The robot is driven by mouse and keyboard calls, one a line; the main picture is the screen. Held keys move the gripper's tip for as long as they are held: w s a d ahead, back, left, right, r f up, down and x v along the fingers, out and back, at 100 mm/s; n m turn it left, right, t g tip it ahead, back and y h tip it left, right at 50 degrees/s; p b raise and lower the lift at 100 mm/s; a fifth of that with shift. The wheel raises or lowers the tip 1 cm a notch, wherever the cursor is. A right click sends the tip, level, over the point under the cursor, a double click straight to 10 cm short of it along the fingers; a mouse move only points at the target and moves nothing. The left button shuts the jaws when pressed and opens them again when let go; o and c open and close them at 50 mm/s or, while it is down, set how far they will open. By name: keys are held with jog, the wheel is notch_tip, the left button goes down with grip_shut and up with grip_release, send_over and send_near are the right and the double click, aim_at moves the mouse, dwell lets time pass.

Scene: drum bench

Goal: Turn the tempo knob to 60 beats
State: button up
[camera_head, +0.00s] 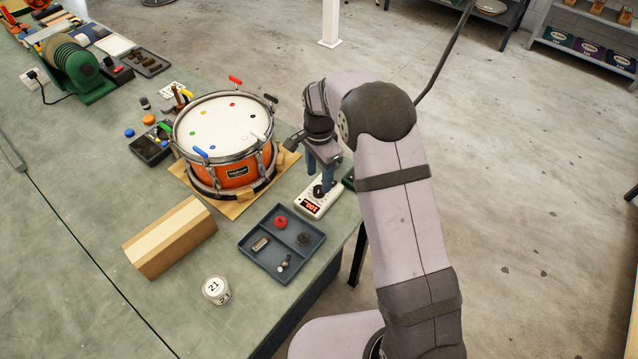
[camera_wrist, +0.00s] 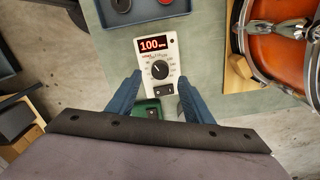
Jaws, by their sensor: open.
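The white metronome (camera_head: 306,208) lies near the bench's right edge, beside the drum. Its red display (camera_wrist: 154,45) reads 100 BPM in the wrist view. Its black tempo knob (camera_wrist: 159,69) has a white pointer tilted to the upper left, with a printed scale around it. My gripper (camera_head: 322,187) points down over the metronome in the head view and partly hides the knob. In the wrist view my gripper (camera_wrist: 158,82) has its two blue fingers spread wide, one on each side of the knob, with nothing held. Whether either finger touches the metronome cannot be told.
An orange drum (camera_head: 236,172) stands on a wooden board close to the metronome. A dark divided tray (camera_head: 268,262) with small parts lies in front. A wooden block (camera_head: 168,240) and a white jar (camera_head: 216,290) are farther left. The bench edge is close on the right.

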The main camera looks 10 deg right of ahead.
aim_at(319, 189)
jog(key=shift+f+p, duration=0.85)
jog(key=shift+f, duration=1.6)
jog(key=c, duration=1.1)
